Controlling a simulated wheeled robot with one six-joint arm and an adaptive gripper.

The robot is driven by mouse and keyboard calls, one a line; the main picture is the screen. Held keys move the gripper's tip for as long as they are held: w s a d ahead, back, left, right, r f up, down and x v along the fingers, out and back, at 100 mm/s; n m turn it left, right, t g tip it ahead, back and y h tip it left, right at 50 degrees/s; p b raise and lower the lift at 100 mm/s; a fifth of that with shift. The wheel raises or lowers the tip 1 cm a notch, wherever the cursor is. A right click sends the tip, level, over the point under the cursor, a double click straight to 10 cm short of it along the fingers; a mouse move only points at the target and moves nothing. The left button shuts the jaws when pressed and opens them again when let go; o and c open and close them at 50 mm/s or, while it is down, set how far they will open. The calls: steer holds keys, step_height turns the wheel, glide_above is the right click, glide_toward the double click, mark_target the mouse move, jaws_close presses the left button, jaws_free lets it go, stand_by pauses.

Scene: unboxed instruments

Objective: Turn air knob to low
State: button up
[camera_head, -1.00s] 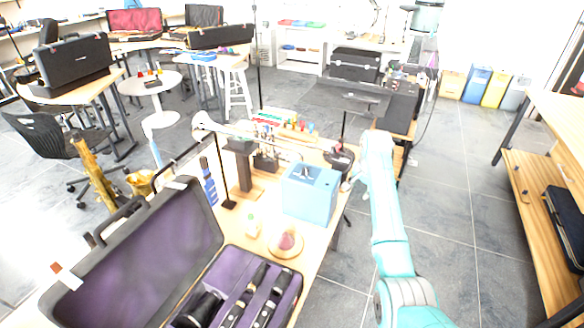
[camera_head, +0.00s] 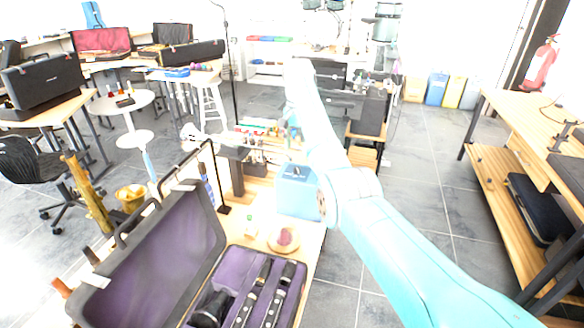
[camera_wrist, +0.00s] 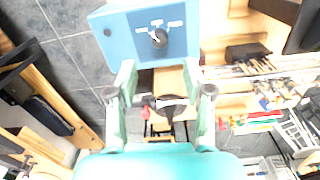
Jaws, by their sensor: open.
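A light blue box (camera_head: 298,192) stands on the wooden bench in the head view, partly covered by my arm. The wrist view shows the box's face (camera_wrist: 125,40) at the top of the picture. A round black knob (camera_wrist: 158,38) sits on that face with small white labels around it, too small to read; its setting is unclear. My gripper (camera_wrist: 160,66) has its two teal fingers spread on either side below the knob in the wrist view, apart from it and with nothing between them.
An open black case with purple lining (camera_head: 232,262) lies on the bench at the near left. A small round dish with a dark reddish item (camera_head: 284,240) stands in front of the box. Other instruments sit behind it.

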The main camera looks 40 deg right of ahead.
mark_target(297, 168)
step_height(297, 168, down, 9)
steer(key=shift+r, duration=0.15)
stand_by(0.4)
steer(key=shift+d, duration=0.1)
jaws_close()
